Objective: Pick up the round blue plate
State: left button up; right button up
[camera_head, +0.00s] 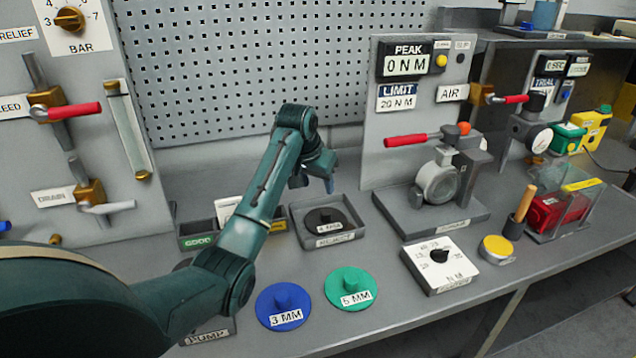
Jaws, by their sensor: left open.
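The round blue plate (283,303) lies flat on the grey bench near its front edge, with a raised knob in its middle and a "3 MM" label. Nothing touches it from above. My left arm comes in from the left, passing close to the plate's left side in the picture. My left gripper (316,182) is open and empty, above the back of the bench, behind and higher than the blue plate. My right gripper is not in view.
A green plate (350,289) lies just right of the blue one. A reject tray (298,222) holding a dark plate stands behind them. A white dial box (438,266) and a valve stand (430,212) are to the right. A pegboard (270,60) closes off the back.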

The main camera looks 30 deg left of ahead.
aim_at(282, 307)
jog(key=k+l, duration=0.8)
jog(key=k, duration=0.05)
